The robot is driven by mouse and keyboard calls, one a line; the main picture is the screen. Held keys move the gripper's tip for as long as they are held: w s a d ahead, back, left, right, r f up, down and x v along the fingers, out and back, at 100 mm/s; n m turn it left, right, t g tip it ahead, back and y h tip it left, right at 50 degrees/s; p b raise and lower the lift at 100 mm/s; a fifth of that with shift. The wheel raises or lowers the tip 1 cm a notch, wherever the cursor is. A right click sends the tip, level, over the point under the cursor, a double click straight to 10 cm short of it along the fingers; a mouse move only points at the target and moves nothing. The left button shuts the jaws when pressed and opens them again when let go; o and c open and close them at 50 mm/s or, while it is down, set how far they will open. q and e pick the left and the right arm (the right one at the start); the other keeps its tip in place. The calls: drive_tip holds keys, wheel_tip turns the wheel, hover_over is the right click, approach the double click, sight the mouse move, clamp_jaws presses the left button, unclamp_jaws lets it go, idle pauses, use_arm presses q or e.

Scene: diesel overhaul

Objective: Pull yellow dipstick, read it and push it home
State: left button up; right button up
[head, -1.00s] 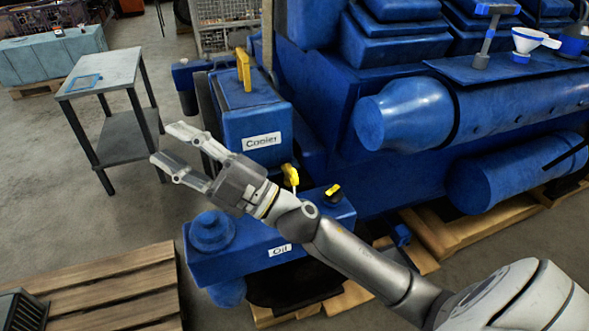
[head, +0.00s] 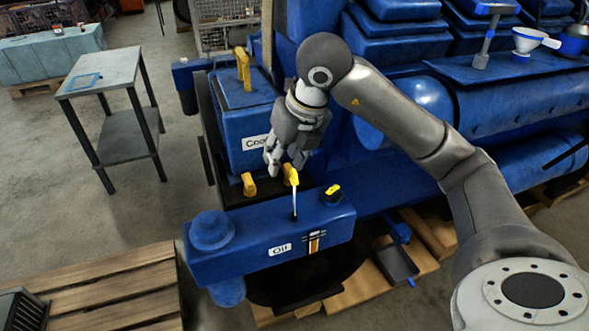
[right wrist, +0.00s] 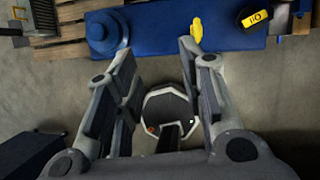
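The dipstick with a yellow handle (head: 291,175) stands upright in the top of the blue housing labelled Oil (head: 230,247). A short length of its pale shaft shows below the handle. My right gripper (head: 285,163) points down just behind and above the handle. In the right wrist view its fingers (right wrist: 158,58) are spread with nothing between them. There the yellow handle (right wrist: 197,28) shows by the right-hand fingertip, outside the gap; I cannot tell whether they touch. My left gripper is in neither view.
A yellow cap (head: 332,192) sits right of the dipstick, and another yellow handle (head: 249,184) stands to its left. The blue Cooler box (head: 240,115) and engine (head: 405,110) stand close behind. A grey side table (head: 108,75) and wooden pallet (head: 110,290) are at left.

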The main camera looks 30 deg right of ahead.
sight(294, 170)
drive_tip(key=shift+m+h, duration=0.6)
drive_tip(key=shift+h, duration=0.2)
drive_tip(key=w+d+f+p, duration=0.1)
drive_tip(key=f, duration=0.1)
drive_tip(key=w+d+f+p, duration=0.1)
drive_tip(key=d+f, duration=0.1)
drive_tip(key=w+d+f, duration=0.1)
drive_tip(key=f, duration=0.2)
drive_tip(key=shift+d+p, duration=0.3)
drive_tip(key=shift+p, duration=0.1)
drive_tip(key=shift+x, duration=0.8)
clamp_jaws()
